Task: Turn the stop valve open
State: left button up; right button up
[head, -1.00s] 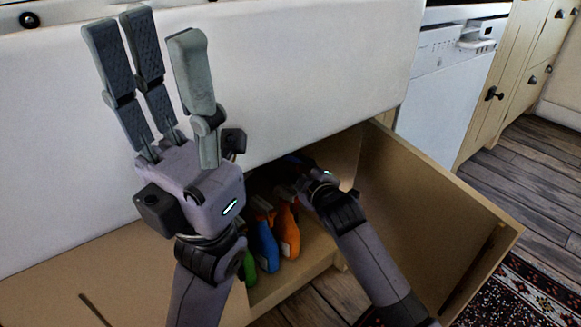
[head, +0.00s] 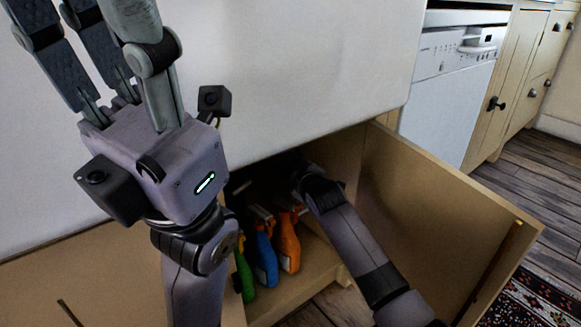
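The stop valve does not show; the dark inside of the cupboard under the white sink front (head: 300,80) hides whatever is there. My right gripper (head: 303,178) is inside the cupboard opening, above and behind the spray bottles. Its fingers are lost in shadow and behind its own wrist, so I cannot see whether they hold anything. My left gripper (head: 100,45) is large in front of the sink, with its fingers pointing up, apart and empty. Its fingertips are cut off by the top of the picture.
Green (head: 243,272), blue (head: 265,258) and orange (head: 289,245) spray bottles stand on the cupboard floor beside my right wrist. The open cupboard door (head: 430,220) is to the right of my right arm. A white dishwasher (head: 450,95) stands beyond it.

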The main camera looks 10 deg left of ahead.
grip_shut()
dwell(0.7)
